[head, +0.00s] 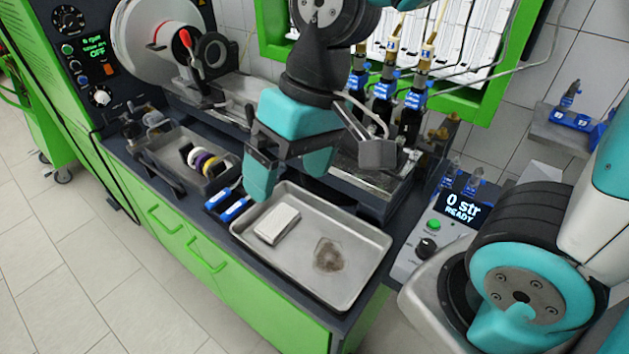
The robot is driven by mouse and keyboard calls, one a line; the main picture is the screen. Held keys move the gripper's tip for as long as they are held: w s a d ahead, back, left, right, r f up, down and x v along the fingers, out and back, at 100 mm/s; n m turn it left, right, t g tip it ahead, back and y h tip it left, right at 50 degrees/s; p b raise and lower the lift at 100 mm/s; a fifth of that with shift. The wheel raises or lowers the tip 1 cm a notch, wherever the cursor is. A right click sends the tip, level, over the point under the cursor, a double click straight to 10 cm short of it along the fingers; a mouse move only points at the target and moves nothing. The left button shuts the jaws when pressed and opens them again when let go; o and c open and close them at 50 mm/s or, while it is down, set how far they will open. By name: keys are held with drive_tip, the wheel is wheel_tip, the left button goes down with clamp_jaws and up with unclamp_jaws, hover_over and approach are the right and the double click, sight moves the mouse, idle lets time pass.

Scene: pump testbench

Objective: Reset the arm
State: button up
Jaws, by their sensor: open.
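My gripper (289,178) has two teal fingers and a dark wrist above them. It hangs over the back left part of a metal tray (355,290) on the bench. The fingers are apart and I see nothing between them. The left finger reaches lower, near the tray's back left rim; I cannot tell whether it touches. A white block (277,225) lies in the tray in front of the gripper, apart from the fingers. My arm comes down from the top of the picture and hides part of the bench behind it.
A dark stain (328,256) marks the tray. Blue-handled tools (229,205) lie left of it. A bin with coloured rings (206,164) stands further left. A control box (446,222) reading "0 str READY" is at right. Blue-tagged valves (384,95) stand behind. Floor at left is clear.

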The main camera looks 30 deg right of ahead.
drive_tip(key=s+n, duration=0.1)
drive_tip(key=s, duration=0.1)
drive_tip(key=s+r+n, duration=0.1)
drive_tip(key=s+n, duration=0.2)
drive_tip(key=shift+s+r+y, duration=0.3)
drive_tip(key=shift+r, duration=0.05)
drive_tip(key=shift+f+b, duration=0.6)
drive_tip(key=shift+c, duration=0.2)
